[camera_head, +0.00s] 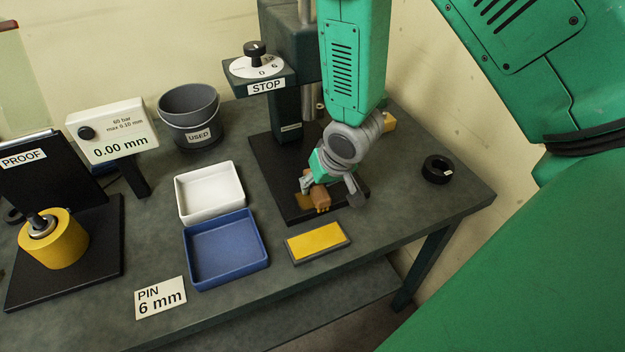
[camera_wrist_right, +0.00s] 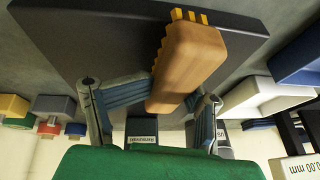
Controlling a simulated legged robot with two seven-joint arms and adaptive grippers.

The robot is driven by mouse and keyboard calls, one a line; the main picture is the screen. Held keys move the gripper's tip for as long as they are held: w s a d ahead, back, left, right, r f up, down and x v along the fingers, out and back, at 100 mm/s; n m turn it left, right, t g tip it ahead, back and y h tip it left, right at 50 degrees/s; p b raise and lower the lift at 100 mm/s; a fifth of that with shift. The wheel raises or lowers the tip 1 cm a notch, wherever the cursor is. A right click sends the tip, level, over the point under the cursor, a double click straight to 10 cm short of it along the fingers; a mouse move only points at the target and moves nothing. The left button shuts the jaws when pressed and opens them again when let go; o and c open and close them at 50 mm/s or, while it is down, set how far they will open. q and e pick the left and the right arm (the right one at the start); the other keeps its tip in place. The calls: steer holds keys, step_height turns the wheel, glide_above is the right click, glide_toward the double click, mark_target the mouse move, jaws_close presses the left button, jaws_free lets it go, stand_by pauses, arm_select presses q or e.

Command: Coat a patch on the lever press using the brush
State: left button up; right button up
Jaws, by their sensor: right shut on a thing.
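The lever press (camera_head: 286,125) stands at the back with a dark column, a STOP dial and a black base plate (camera_head: 268,160). My right gripper (camera_head: 322,186) is low over the front of this plate, shut on the brush (camera_head: 321,199). The brush has a brown wooden body, which also shows in the right wrist view (camera_wrist_right: 190,65), with yellow bristle tips at its far end. A small brownish-orange patch (camera_head: 304,201) shows on the plate beside the brush. I cannot tell whether the bristles touch the plate. My left gripper is not in view.
A yellow pad (camera_head: 318,241) lies in front of the press. A blue tray (camera_head: 190,262), white tray (camera_head: 180,203) and USED bucket (camera_head: 188,137) stand to the left. A black ring (camera_head: 437,169) lies right. A gauge (camera_head: 112,140) and yellow cylinder (camera_head: 55,243) are farther left.

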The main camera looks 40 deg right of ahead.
mark_target(297, 195)
steer(key=shift+s+d+p, duration=0.3)
steer(key=shift+d, duration=0.6)
steer(key=shift+s+d+f, duration=0.1)
steer(key=shift+s+d, duration=0.1)
steer(key=shift+d, duration=0.85)
steer(key=shift+s+d+p, duration=0.15)
steer(key=shift+d+p, duration=0.25)
steer(key=shift+d, duration=0.15)
steer(key=shift+s+d+p, duration=0.15)
steer(key=shift+d+p, duration=0.25)
steer(key=shift+d, duration=0.15)
steer(key=shift+s+d, duration=0.15)
steer(key=shift+d, duration=0.65)
steer(key=shift+p, duration=0.4)
steer(key=shift+w+a, duration=0.25)
steer(key=shift+a, duration=0.8)
steer(key=shift+w+a, duration=0.2)
steer(key=shift+a, duration=0.85)
steer(key=shift+w+a+p, duration=0.15)
steer(key=shift+w+a, duration=0.1)
steer(key=shift+a, duration=0.75)
steer(key=shift+w+a+p, duration=0.15)
steer(key=shift+w+a, duration=0.1)
steer(key=shift+a, duration=0.7)
steer(key=shift+w+a+p, duration=0.2)
steer(key=shift+w+a, duration=0.05)
steer(key=shift+a, duration=0.7)
steer(key=shift+w+a+p, duration=0.15)
steer(key=shift+w+a, duration=0.05)
steer(key=shift+a, duration=0.75)
